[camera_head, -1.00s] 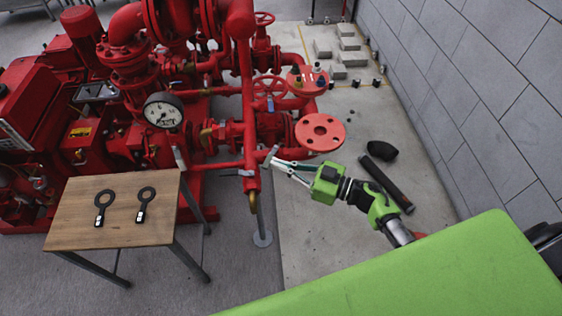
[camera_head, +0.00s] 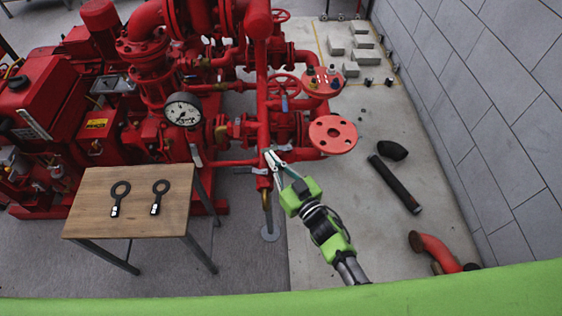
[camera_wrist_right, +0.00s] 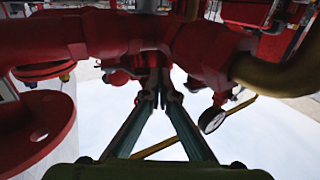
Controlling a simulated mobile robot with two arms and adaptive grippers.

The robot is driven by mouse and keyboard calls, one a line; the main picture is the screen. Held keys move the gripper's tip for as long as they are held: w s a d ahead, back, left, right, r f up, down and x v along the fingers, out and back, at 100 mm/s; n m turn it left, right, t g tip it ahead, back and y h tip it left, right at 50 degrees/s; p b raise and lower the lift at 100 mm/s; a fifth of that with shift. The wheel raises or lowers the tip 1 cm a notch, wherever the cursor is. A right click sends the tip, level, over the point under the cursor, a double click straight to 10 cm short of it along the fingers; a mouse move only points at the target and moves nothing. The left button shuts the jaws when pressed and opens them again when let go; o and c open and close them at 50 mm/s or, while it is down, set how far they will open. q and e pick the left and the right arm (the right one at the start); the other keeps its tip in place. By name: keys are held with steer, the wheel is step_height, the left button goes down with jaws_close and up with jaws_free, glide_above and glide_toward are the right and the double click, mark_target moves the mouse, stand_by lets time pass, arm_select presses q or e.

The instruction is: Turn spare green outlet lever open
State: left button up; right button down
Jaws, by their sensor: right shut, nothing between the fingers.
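My right gripper (camera_head: 269,154) reaches up to the red vertical outlet pipe (camera_head: 263,115) of the pumpset. Its fingers are closed together with nothing visible between them. In the wrist view the fingertips (camera_wrist_right: 159,88) meet below a red pipe junction (camera_wrist_right: 130,40). A small pale lever (camera_head: 243,170) lies beside the lower part of the pipe, close to the fingers. I cannot tell whether it is the spare green outlet lever; no clearly green lever shows. A brass-coloured piece (camera_head: 266,200) hangs at the pipe's lower end. My left gripper is out of view.
A wooden table (camera_head: 90,205) with two black ring-ended tools (camera_head: 119,195) stands left. A pressure gauge (camera_head: 183,109) and round flange (camera_head: 333,134) are near the pipes. A black pipe (camera_head: 396,184) lies right, before the block wall (camera_head: 480,110).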

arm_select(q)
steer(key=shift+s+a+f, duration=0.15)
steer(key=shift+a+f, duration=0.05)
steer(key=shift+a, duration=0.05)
arm_select(e)
steer(key=shift+w+a, duration=0.55)
steer(key=shift+w, duration=0.1)
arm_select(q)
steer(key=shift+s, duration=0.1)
arm_select(e)
steer(key=v, duration=1.2)
